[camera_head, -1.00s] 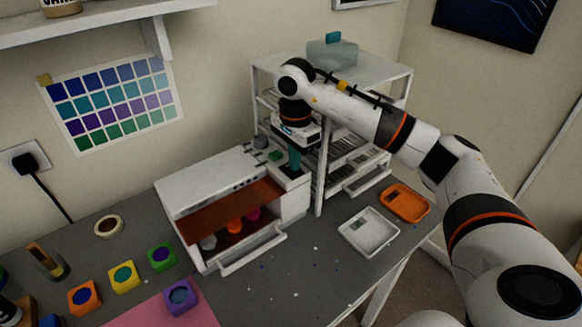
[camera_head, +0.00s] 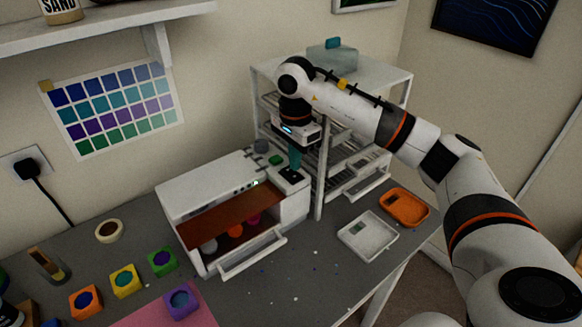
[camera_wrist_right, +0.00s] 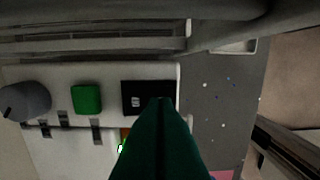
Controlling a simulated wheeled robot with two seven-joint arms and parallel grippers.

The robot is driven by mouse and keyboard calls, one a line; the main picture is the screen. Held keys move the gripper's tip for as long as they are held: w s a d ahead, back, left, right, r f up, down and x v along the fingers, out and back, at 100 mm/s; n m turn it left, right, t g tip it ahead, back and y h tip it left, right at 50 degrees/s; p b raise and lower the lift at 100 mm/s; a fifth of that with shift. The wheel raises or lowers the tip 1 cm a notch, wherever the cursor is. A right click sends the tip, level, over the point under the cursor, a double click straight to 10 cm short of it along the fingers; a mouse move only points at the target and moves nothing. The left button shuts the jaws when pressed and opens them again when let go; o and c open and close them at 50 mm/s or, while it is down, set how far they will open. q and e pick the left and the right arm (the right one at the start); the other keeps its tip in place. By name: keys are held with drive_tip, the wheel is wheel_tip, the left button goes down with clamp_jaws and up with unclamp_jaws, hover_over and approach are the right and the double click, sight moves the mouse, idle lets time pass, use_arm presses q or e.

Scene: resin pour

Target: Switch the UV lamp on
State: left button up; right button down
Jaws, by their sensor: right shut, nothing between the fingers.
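The UV lamp is a white box (camera_head: 190,196) with a brown-orange window (camera_head: 235,207) and an open front. Coloured pieces sit inside it. On its top right are a black switch plate (camera_head: 290,176) and a green button (camera_head: 275,160). The wrist view shows the black switch plate (camera_wrist_right: 135,97), the green button (camera_wrist_right: 86,99) and a dark grey knob (camera_wrist_right: 28,101). My right gripper (camera_head: 294,168) is shut and empty, pointing down at the switch plate. Its teal fingers (camera_wrist_right: 160,110) cover the plate's lower edge; contact cannot be told. A small green light (camera_head: 255,183) glows on the lamp's front. My left gripper is out of view.
A white rack (camera_head: 318,200) stands close behind and right of the lamp. A white tray (camera_head: 345,244) and an orange tray (camera_head: 420,221) lie to the right. Several coloured blocks, including a yellow block (camera_head: 125,282), and a tape roll (camera_head: 108,230) lie at left.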

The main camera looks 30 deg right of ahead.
sight(295, 177)
wheel_tip(295, 177, up, 3)
drive_tip(key=shift+s+a+f+p, duration=0.1)
drive_tip(key=shift+p, duration=0.55)
drive_tip(key=shift+r+p, duration=0.7)
drive_tip(key=shift+r, duration=0.3)
drive_tip(key=shift+s+f, duration=0.1)
